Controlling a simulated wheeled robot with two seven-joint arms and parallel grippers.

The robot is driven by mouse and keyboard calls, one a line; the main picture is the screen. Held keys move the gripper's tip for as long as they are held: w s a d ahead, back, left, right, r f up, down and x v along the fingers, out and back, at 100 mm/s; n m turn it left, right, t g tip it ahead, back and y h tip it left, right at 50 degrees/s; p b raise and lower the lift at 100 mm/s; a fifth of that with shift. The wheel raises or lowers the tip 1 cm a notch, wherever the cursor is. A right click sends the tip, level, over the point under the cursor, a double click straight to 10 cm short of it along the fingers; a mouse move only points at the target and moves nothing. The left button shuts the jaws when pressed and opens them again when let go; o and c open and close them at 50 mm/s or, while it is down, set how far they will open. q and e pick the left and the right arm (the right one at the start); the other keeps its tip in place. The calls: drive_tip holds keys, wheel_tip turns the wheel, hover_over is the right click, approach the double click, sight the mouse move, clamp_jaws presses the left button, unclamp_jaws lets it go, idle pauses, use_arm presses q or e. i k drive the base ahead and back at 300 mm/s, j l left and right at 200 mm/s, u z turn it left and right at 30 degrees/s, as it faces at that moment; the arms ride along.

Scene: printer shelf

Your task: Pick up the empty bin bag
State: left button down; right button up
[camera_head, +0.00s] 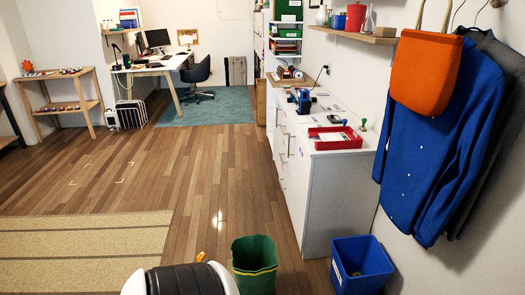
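I cannot pick out a loose bin bag for certain. A dark green bin (254,268) stands on the wooden floor at the bottom centre. Its upper edge looks uneven, and I cannot tell whether a bag lines it. A blue bin (361,267) stands to its right by the wall, with a pale label on its front and something small inside. Neither of my grippers shows in the view.
A white cabinet (330,195) with a red tray (335,138) on top stands behind the bins. An orange bag (426,72) and blue coat (432,150) hang at right. A woven mat (85,250) lies at lower left. The middle floor is clear.

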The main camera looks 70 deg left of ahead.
sight(255, 264)
drive_tip(key=u, duration=2.2)
drive_tip(key=i+j, duration=0.15)
drive_tip(key=j, duration=0.3)
drive_tip(key=i+j+z, duration=0.1)
drive_tip(key=j, duration=0.35)
drive_tip(key=i+j, duration=0.1)
drive_tip(key=j, duration=0.35)
drive_tip(key=i+j+z, duration=0.1)
drive_tip(key=j, duration=0.35)
drive_tip(key=i+j, duration=0.1)
drive_tip(key=j, duration=0.35)
drive_tip(key=z, duration=0.05)
